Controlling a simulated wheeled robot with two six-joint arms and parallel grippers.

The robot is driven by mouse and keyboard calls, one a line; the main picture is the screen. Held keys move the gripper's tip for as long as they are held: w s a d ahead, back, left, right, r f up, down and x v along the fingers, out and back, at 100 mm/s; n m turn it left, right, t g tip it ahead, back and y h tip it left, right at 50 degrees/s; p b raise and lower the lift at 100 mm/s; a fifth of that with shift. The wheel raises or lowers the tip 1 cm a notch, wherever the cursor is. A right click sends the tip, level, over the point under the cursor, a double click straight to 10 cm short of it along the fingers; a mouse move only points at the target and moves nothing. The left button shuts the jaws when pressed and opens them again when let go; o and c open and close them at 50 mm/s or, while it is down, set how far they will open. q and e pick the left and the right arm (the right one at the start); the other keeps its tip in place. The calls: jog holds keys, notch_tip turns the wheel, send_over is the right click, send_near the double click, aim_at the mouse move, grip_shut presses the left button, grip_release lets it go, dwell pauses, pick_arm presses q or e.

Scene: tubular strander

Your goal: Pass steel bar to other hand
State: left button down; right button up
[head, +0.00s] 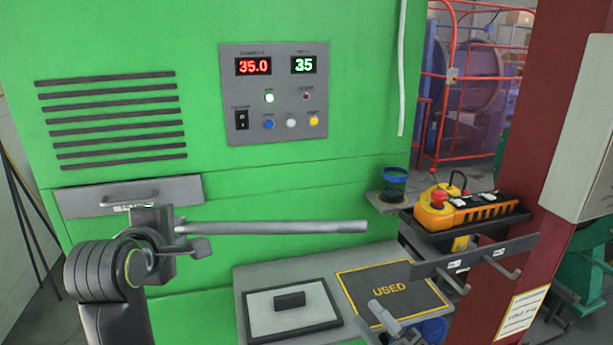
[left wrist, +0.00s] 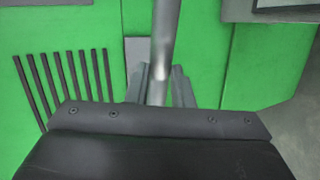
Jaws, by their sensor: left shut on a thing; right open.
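The steel bar (head: 285,228) is a plain grey rod, held almost level in front of the green machine, its free end pointing right. My left gripper (head: 183,238) is shut on the bar near its left end. In the left wrist view the bar (left wrist: 161,45) runs up and away from between the fingers of my left gripper (left wrist: 158,88); its near end is hidden by the gripper body. Grey parts at the bottom edge of the head view look like the tip of my right gripper (head: 387,320), open, below and apart from the bar's free end.
A blue-rimmed cup (head: 394,184), a yellow control pendant (head: 465,210) and a hook rail (head: 470,260) stand at right, beside a red column (head: 560,130).

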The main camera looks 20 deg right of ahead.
jog(key=s+a+r+n+g+y, duration=0.35)
jog(key=r+n+g, duration=0.35)
jog(key=n, duration=0.5)
jog(key=s+a+r+n+g+y, duration=0.25)
jog(key=r+n+g+y, duration=0.35)
jog(key=n, duration=0.6)
jog(key=s+a+r+n+g+y, duration=0.2)
jog(key=a+r+n+g+y, duration=0.15)
jog(key=r+n+g, duration=0.7)
jog(key=w+d+r+n+t+h, duration=0.1)
jog(key=w+d+r+n+h, duration=0.1)
jog(key=d+r+n+h, duration=0.45)
jog(key=w+d+r+n+t+h, duration=0.1)
jog(key=w+d+r+n+h, duration=0.2)
jog(key=r, duration=0.6)
jog(key=m+t+h, duration=0.3)
jog(key=m+h, duration=0.1)
jog(key=m, duration=0.9)
send_near(256, 223)
jog(key=v, duration=0.3)
jog(key=shift+d+g, duration=0.1)
jog(key=shift+g, duration=0.15)
jog(key=shift+w+a+f, duration=0.25)
jog(key=shift+a+f, duration=0.1)
jog(key=shift+a, duration=0.05)
jog(key=x, duration=1.1)
jog(key=shift+w+a+f, duration=0.1)
jog(key=shift+a, duration=0.05)
